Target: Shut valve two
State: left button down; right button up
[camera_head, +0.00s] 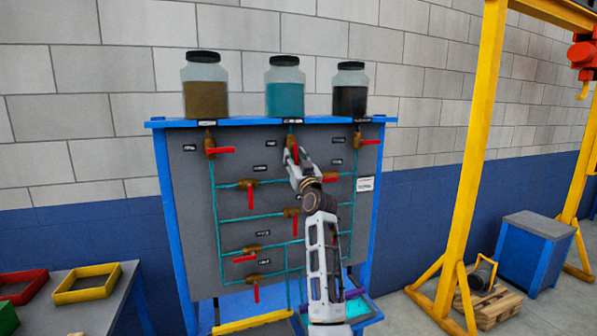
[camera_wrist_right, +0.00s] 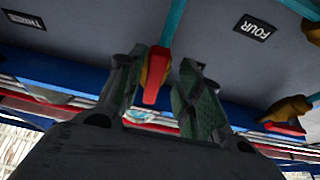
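The grey valve panel (camera_head: 187,215) stands in a blue frame and carries several brass valves with red handles. Small labels are too small to read in the head view, so I cannot tell which valve is two. My right gripper (camera_head: 297,160) is at the top middle valve (camera_head: 291,141), whose red handle is partly hidden. In the right wrist view, my gripper (camera_wrist_right: 160,72) is open, with a brass valve's red handle (camera_wrist_right: 153,85) between its fingers. Labels THREE (camera_wrist_right: 23,19) and FOUR (camera_wrist_right: 255,27) show there. My left gripper is not in view.
A left jar (camera_head: 206,95), teal jar (camera_head: 285,90) and dark jar (camera_head: 350,95) stand on the panel's top. Neighbouring valves at top left (camera_head: 210,143) and top right (camera_head: 357,140) have handles pointing right. A yellow gantry (camera_head: 475,150) stands at right.

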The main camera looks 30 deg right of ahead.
aim_at(295, 159)
jog(key=shift+d+v, duration=0.25)
jog(key=shift+v, duration=1)
jog(key=shift+b+v, duration=0.4)
jog(key=shift+v, duration=1.55)
jog(key=shift+a, duration=0.1)
